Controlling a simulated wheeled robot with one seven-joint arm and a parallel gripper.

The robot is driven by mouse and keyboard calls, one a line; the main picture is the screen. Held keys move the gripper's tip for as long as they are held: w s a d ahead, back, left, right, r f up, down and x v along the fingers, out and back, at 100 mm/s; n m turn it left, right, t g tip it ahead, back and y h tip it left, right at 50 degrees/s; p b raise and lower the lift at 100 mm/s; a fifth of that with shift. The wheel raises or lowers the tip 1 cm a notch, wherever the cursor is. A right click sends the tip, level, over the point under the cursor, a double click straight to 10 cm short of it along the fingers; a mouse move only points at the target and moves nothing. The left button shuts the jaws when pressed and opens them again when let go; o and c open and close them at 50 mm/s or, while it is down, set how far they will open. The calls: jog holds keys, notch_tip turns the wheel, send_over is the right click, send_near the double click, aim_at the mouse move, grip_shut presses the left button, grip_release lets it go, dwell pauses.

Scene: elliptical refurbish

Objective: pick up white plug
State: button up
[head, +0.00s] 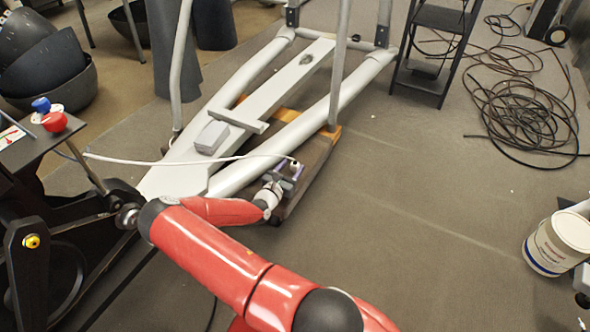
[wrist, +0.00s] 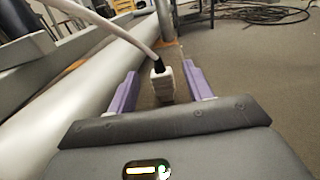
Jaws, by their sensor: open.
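The white plug (wrist: 163,86) shows in the wrist view between the two purple fingers of my gripper (wrist: 159,70), with visible gaps on both sides. A dark collar joins it to a white cable (wrist: 115,30), which runs to the upper left. In the head view the plug (head: 295,167) is small at the right end of the cable (head: 200,161), by my gripper (head: 286,180). My gripper is open around the plug. I cannot tell what the plug's lower end rests on.
The grey elliptical frame (head: 265,170) runs close along the left of my gripper. Coiled black cable (head: 520,110) lies at the upper right, and a white bucket (head: 560,243) stands at the right. The carpet between is clear.

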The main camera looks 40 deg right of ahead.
jog(key=x, duration=0.3)
jog(key=shift+a, duration=0.1)
jog(key=c, duration=1.1)
jog(key=shift+r, duration=0.15)
